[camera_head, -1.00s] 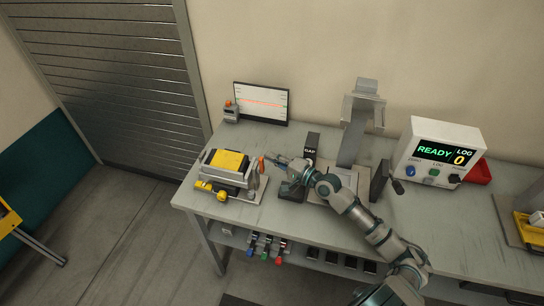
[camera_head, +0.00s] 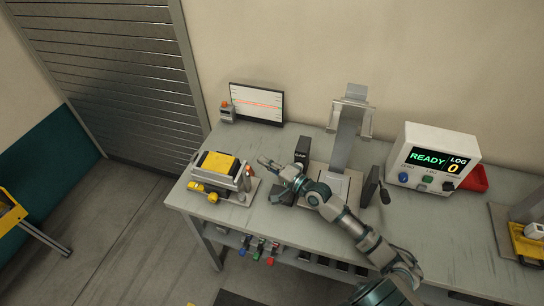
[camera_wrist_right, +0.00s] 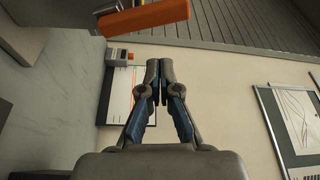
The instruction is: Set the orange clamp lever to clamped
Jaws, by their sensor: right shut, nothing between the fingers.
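The orange clamp lever (camera_head: 247,172) stands roughly upright at the right end of the clamp fixture (camera_head: 220,164), which has a yellow top and sits at the bench's left end. In the right wrist view, the orange lever (camera_wrist_right: 150,17) lies across the top, beyond and to the left of the fingertips. My right gripper (camera_head: 263,160) is shut and empty, just right of the lever and slightly behind it in the picture. Its closed fingers show in the right wrist view (camera_wrist_right: 159,70), apart from the lever. My left gripper is not in view.
A monitor (camera_head: 257,103) and a small grey box with an orange top (camera_head: 227,112) stand behind the fixture. A grey press stand (camera_head: 345,140) and a black GAP block (camera_head: 302,150) are to the right. A control box (camera_head: 435,158) reads READY, LOG 0.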

